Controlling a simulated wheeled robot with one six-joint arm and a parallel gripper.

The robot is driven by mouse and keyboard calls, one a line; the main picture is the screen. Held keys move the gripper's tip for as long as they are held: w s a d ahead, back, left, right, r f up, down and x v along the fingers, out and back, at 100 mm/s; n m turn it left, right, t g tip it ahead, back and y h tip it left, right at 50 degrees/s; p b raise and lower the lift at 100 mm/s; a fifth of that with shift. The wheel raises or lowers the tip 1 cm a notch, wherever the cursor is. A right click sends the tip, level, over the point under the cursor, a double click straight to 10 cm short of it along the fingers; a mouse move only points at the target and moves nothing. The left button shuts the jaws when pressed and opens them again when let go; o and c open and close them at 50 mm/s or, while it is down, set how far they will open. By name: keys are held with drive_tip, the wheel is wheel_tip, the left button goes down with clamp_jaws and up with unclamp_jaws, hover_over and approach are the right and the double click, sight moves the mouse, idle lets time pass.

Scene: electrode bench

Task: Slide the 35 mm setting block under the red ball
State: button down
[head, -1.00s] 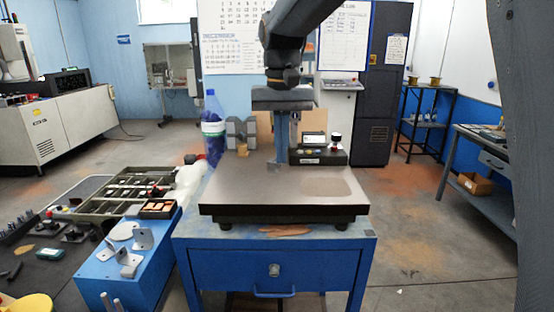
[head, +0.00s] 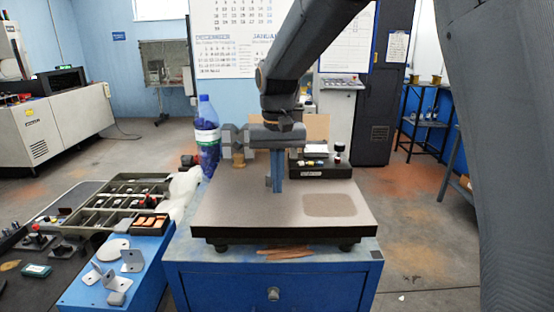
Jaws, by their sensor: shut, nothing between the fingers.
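My gripper (head: 277,186) hangs in front of the back part of the dark surface plate (head: 262,226). Its blue fingers point down, close together, with nothing visible between them. Whether the tips touch the plate is unclear. A small grey-blue piece (head: 268,182) shows just left of the fingers, too small to make out. I cannot pick out the 35 mm setting block or the red ball with certainty. A dark instrument box (head: 321,171) with a round dark knob (head: 339,147) stands at the back right of the plate; the gripper may hide other things behind it.
A small tray with orange pieces (head: 149,224) and metal brackets (head: 131,261) sit on the blue box at left. The plate's front is clear, with a brownish patch (head: 329,205) at right.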

drive_tip(key=shift+s+f, duration=0.1)
drive_tip(key=shift+f, duration=0.85)
drive_tip(key=shift+w+r+p, duration=0.1)
drive_tip(key=shift+w+p, duration=0.65)
drive_tip(key=shift+w, duration=0.45)
drive_tip(key=shift+w+p, duration=0.3)
drive_tip(key=shift+w, duration=0.55)
drive_tip(key=shift+w, duration=0.1)
